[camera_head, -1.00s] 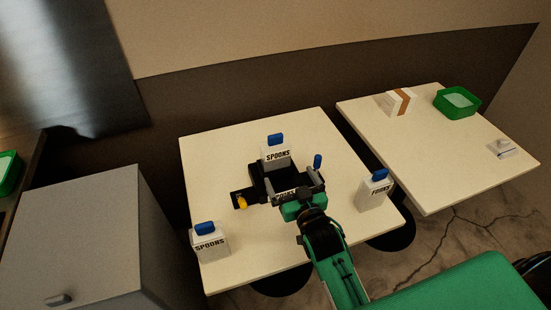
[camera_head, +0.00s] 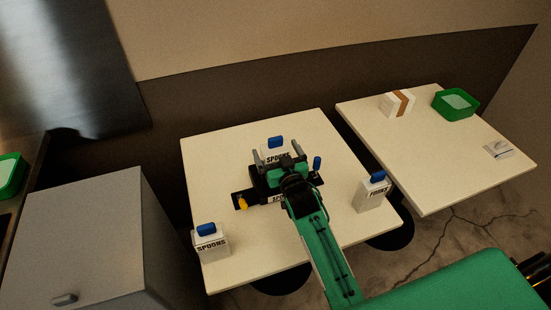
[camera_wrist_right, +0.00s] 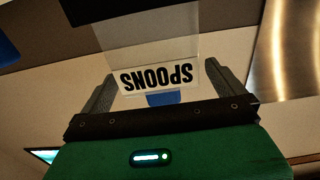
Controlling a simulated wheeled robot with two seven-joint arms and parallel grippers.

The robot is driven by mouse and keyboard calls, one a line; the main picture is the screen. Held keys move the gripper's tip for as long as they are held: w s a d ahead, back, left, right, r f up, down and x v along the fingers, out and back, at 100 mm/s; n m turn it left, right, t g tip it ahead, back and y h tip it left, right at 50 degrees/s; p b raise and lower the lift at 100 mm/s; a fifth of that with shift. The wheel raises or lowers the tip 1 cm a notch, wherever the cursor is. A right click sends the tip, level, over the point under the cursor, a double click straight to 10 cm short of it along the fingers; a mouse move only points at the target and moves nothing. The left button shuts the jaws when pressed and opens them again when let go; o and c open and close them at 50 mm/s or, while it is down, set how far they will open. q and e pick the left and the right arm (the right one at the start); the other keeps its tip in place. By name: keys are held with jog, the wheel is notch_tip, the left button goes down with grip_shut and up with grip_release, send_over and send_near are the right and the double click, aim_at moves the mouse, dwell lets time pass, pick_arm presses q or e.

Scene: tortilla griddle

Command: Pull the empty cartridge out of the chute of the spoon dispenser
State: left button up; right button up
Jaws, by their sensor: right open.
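The spoon dispenser (camera_head: 243,197) is a black unit on the near table, with a small yellow part at its left and a blue-topped post at its right. The cartridge (camera_head: 276,155), white with a SPOONS label and blue tab, stands up at its back. My right gripper (camera_head: 272,151) is open in front of it, hiding much of the dispenser. In the right wrist view the label (camera_wrist_right: 160,76) shows upside down between the open fingers, with a blue piece (camera_wrist_right: 165,98) below it. I cannot tell if the fingers touch the cartridge. My left gripper is not in view.
Another SPOONS cartridge (camera_head: 211,243) stands at the table's (camera_head: 210,150) front left, and a FORKS one (camera_head: 372,196) at its right. The second table (camera_head: 430,160) holds a green bin (camera_head: 456,104), a banded box (camera_head: 398,104) and a small item (camera_head: 498,149).

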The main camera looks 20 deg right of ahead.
jog(key=w, duration=0.3)
jog(key=shift+w+r, duration=0.1)
jog(key=shift+w, duration=0.1)
jog(key=c, duration=1.3)
jog(key=shift+o, duration=0.2)
